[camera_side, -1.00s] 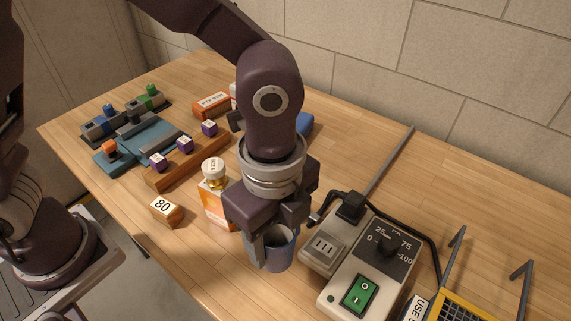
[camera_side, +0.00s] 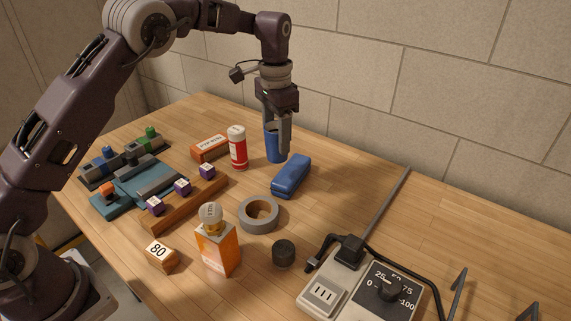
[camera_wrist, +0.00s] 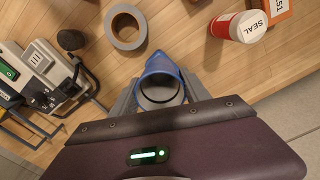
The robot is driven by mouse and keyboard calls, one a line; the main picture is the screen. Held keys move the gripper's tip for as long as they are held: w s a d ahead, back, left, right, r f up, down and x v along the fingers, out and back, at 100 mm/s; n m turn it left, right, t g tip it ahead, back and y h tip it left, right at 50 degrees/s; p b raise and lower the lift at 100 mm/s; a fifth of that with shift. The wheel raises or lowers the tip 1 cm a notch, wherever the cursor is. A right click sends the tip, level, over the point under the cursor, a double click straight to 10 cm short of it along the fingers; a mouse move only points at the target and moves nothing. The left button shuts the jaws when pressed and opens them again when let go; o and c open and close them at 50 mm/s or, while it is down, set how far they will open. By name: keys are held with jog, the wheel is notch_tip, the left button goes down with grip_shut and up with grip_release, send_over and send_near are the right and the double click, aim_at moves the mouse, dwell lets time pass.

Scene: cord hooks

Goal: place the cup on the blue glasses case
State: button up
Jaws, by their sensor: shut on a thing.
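The blue cup (camera_side: 273,146) is upright between the fingers of my gripper (camera_side: 279,138), which is shut on it. In the side view it appears just behind and left of the blue glasses case (camera_side: 291,176), which lies on the table. I cannot tell exactly how far the cup is above the table. In the wrist view the cup (camera_wrist: 161,90) shows its round opening between the fingers. Blue beyond its rim may be part of the case, but I cannot separate them clearly.
A grey tape roll (camera_side: 259,214), a dark knob-like cylinder (camera_side: 284,253) and an orange bottle (camera_side: 217,246) stand in front. A red-and-white canister (camera_side: 237,148) is left of the cup. A control box with a cord (camera_side: 362,290) is at right. Table right of the case is clear.

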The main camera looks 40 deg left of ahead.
aim_at(278, 159)
notch_tip(278, 159, down, 7)
jog(key=shift+d+r, duration=0.1)
jog(key=shift+r, duration=0.1)
jog(key=o, duration=1.3)
jog(key=shift+f, duration=0.15)
